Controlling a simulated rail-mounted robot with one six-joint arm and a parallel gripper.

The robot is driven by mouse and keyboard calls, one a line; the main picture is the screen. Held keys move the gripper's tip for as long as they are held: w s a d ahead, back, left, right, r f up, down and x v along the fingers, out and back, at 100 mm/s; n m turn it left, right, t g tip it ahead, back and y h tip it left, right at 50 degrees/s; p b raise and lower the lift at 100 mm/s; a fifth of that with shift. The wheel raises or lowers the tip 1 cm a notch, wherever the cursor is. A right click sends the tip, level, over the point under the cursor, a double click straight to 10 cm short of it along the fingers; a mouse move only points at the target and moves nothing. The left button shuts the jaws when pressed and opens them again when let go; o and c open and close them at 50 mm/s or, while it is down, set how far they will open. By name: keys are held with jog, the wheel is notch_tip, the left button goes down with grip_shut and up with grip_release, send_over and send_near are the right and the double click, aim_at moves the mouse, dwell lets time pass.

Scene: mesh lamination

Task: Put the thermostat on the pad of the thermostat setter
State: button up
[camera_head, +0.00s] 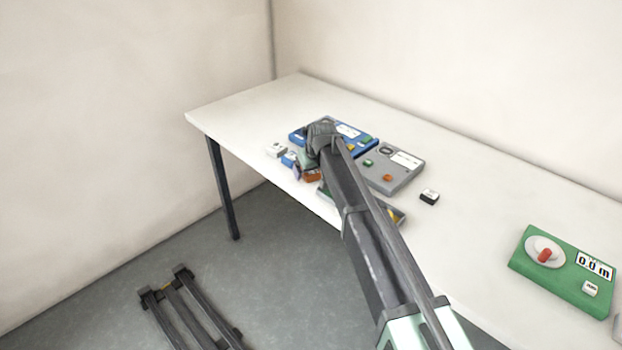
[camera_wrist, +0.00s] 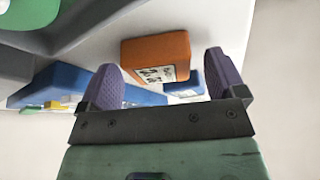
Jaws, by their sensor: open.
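An orange box (camera_wrist: 155,55) with a printed label shows ahead of my open, purple-fingered gripper (camera_wrist: 165,80), in the gap between the fingers; I see no contact. In the head view the orange box (camera_head: 312,176) is partly hidden by my gripper (camera_head: 304,172), at the table's front edge. A small blue box (camera_head: 289,159) lies beside it and also shows behind it in the wrist view (camera_wrist: 184,87). A blue device (camera_head: 359,134) and a grey device (camera_head: 404,175) with buttons and displays stand behind. The labels are unreadable, so I cannot tell which are the thermostat and its setter.
A white box (camera_head: 276,150) lies left of the blue box. A black-and-white block (camera_head: 429,197) lies right of the grey device. A grey tray (camera_head: 400,222) is partly behind my arm. A green device (camera_head: 562,270) with a red-knobbed dial stands far right. The table's back left is clear.

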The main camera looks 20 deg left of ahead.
jog(key=c, duration=1.1)
jog(key=shift+r, duration=0.15)
notch_tip(320, 180, up, 20)
jog(key=p, duration=2)
jog(key=shift+r, duration=0.15)
